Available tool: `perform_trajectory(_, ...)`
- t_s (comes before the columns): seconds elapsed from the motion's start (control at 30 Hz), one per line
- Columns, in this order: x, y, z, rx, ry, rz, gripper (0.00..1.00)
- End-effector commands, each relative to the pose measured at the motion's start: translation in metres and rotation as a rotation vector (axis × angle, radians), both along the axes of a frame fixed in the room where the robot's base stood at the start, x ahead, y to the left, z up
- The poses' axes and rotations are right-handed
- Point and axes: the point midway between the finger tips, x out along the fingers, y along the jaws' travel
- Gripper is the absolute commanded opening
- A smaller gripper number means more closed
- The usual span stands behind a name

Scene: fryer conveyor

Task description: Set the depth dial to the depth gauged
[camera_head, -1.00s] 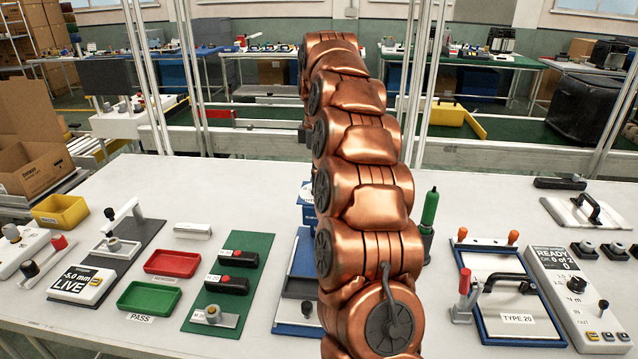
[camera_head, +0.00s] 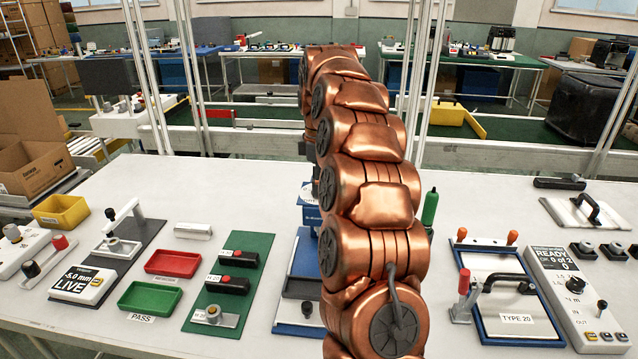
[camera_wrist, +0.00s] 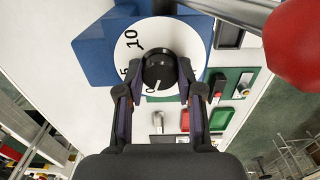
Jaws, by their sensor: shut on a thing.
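The depth dial's white face (camera_wrist: 160,32) shows in the wrist view, with "10" and what looks like "5" and "0" printed on it. A black knob (camera_wrist: 159,68) sits at its middle on a blue body (camera_wrist: 92,47). My gripper (camera_wrist: 158,85) is shut on this knob, one finger on each side. A pale mark shows on the knob's lower side; its exact reading is unclear. In the head view my copper arm hides my gripper and most of the dial unit. The gauge display (camera_head: 85,284) at the left reads "-5.0 mm LIVE".
A red ball (camera_wrist: 294,45) on a metal lever is close at the right in the wrist view. A red tray (camera_head: 173,263), a green PASS tray (camera_head: 150,298) and a green mat (camera_head: 258,243) lie left of my arm. A "TYPE 20" fixture (camera_head: 510,318) and READY panel (camera_head: 550,262) stand right.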

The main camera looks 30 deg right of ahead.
Motion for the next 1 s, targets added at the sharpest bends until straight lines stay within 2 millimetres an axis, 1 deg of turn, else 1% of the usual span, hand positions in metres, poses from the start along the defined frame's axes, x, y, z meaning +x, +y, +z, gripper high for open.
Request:
perform_trajectory(0.03, 0.0, 0.0, 0.0001, 0.0, 0.0, 0.0, 0.24)
perform_trajectory(0.2, 0.0001, 0.0001, 0.0, 0.0, 0.0, 0.0, 0.06)
perform_trajectory(0.27, 0.0001, 0.0001, 0.0, 0.0, 0.0, 0.0, 0.02)
perform_trajectory(0.47, 0.0, 0.0, -0.0004, 0.0, 0.0, -0.014, 0.02)
perform_trajectory(0.67, -0.0001, -0.0001, -0.0013, 0.0, 0.0, -0.089, 0.02)
perform_trajectory(0.87, -0.0001, -0.0003, -0.0018, 0.0, 0.0, -0.236, 0.02)
perform_trajectory(1.0, 0.0003, -0.0006, -0.0019, -0.001, -0.002, -0.366, 0.02)
